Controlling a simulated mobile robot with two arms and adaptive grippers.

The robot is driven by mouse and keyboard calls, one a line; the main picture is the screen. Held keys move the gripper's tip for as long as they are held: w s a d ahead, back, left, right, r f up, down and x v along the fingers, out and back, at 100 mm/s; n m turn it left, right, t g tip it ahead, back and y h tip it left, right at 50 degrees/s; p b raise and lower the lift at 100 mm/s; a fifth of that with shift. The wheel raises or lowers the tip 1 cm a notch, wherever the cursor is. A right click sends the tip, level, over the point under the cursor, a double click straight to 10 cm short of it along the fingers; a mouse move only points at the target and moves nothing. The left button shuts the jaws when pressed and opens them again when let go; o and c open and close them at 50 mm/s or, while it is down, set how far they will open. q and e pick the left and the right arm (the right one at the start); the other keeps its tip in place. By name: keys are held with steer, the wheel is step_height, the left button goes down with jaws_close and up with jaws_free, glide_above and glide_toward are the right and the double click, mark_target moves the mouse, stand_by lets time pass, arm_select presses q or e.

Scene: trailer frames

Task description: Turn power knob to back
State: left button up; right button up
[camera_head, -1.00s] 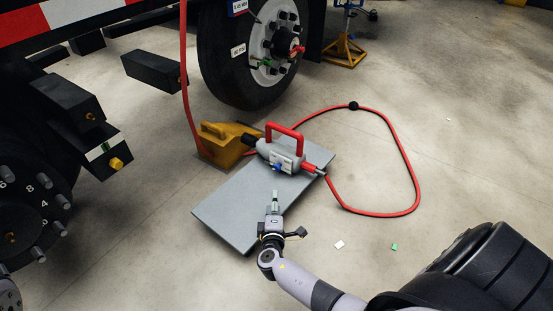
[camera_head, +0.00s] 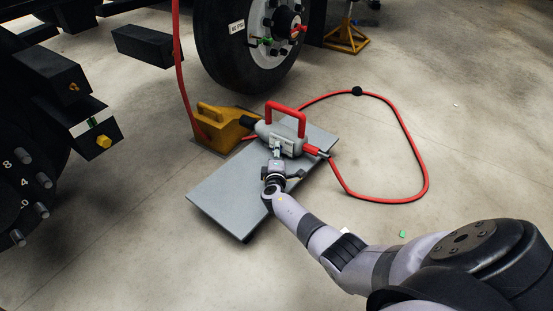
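The grey power tool (camera_head: 268,131) with a red top handle (camera_head: 287,108) lies on a flat grey plate (camera_head: 222,201). A pale label panel shows on its near side. The power knob, a small bluish part low on that side, is mostly hidden by my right gripper (camera_head: 277,153). The gripper reaches in from the lower right with its fingertips at the tool's near side. I cannot tell whether they touch the knob, or whether they are open or shut. My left gripper is not in view.
A red hose (camera_head: 427,174) loops over the floor on the right. A yellow wheel chock (camera_head: 221,127) stands behind the plate at left. A truck tyre (camera_head: 240,60) is behind, and dark truck parts (camera_head: 91,125) jut in at left.

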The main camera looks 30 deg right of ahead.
steer(key=shift+w+d+f, duration=0.1)
steer(key=shift+w+d, duration=0.25)
steer(key=shift+w, duration=0.2)
steer(key=shift+c, duration=0.4)
jaws_close()
